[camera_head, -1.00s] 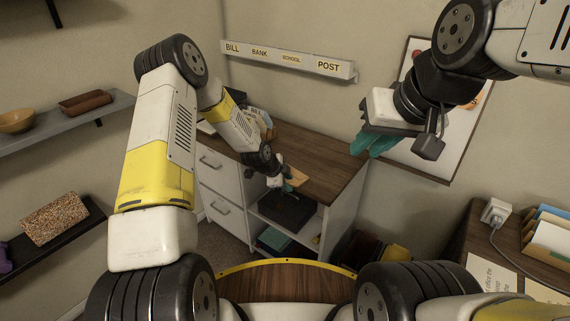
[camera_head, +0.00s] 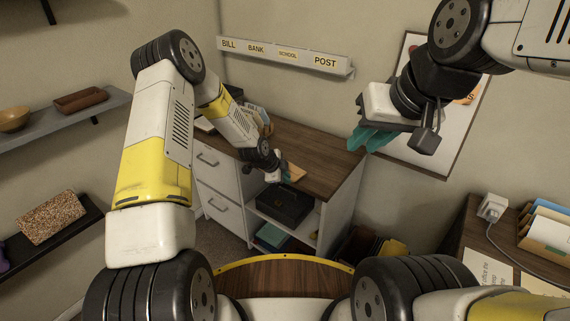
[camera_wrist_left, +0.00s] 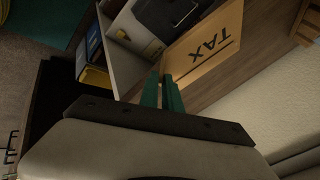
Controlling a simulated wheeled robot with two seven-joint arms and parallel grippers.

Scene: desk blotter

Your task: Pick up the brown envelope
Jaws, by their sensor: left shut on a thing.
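The brown envelope (camera_head: 297,173) shows small at the front edge of the dresser top in the head view. In the left wrist view the brown envelope (camera_wrist_left: 212,42) is larger, with TAX printed on it upside down. My left gripper (camera_head: 285,174) is at its near edge. In the left wrist view the teal fingers of my left gripper (camera_wrist_left: 165,93) are closed together on the envelope's edge. My right gripper (camera_head: 372,138) hangs in the air at the right, away from the envelope, with teal fingers. Its finger gap is not clear.
A dresser (camera_head: 325,165) with drawers and an open shelf holding a black box (camera_head: 283,208) stands ahead. A label rail (camera_head: 290,55) reads BILL, BANK, SCHOOL, POST on the wall. Upright papers (camera_head: 255,118) stand at the dresser's back left. A side desk (camera_head: 490,255) is at right.

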